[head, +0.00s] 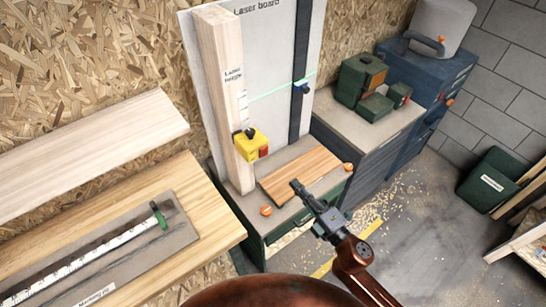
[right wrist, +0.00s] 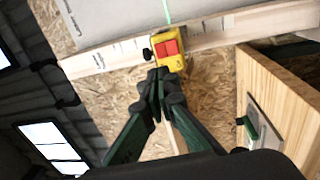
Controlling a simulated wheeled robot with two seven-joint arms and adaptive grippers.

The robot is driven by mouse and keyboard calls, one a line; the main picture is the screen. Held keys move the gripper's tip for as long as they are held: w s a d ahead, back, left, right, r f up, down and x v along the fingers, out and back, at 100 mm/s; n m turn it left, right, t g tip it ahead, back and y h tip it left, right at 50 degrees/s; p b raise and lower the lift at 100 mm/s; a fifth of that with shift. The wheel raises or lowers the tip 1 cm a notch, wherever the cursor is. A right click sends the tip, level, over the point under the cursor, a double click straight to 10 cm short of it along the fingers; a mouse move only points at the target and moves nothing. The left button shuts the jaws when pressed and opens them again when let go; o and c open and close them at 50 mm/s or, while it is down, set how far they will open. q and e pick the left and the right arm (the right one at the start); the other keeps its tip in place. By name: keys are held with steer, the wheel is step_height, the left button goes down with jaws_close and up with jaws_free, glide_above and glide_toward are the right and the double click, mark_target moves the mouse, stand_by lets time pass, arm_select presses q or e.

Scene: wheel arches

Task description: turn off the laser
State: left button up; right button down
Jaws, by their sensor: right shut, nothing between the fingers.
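The laser (head: 247,149) is a yellow box with a black knob and a red button, mounted on a light wooden post (head: 218,95). A green beam line (head: 282,86) runs from the post across the white laser board (head: 270,50). In the right wrist view, the laser (right wrist: 177,63) shows its red button (right wrist: 168,47) just beyond my fingertips. My right gripper (head: 297,186) is shut and empty. In the head view it appears below and right of the laser, over the bench. In the right wrist view, the fingertips (right wrist: 157,72) overlap the laser's lower left edge; contact cannot be told. My left gripper is not in view.
A wooden board (head: 300,174) lies on the green bench below the laser. A dark vertical rail with a blue slider (head: 302,87) stands on the laser board. A table with a measuring rule (head: 100,255) is at left. Green boxes (head: 362,80) sit on a cabinet behind.

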mark_target(265, 150)
steer(key=p+x, duration=0.2)
steer(key=x, duration=1.2)
steer(key=shift+p, duration=0.3)
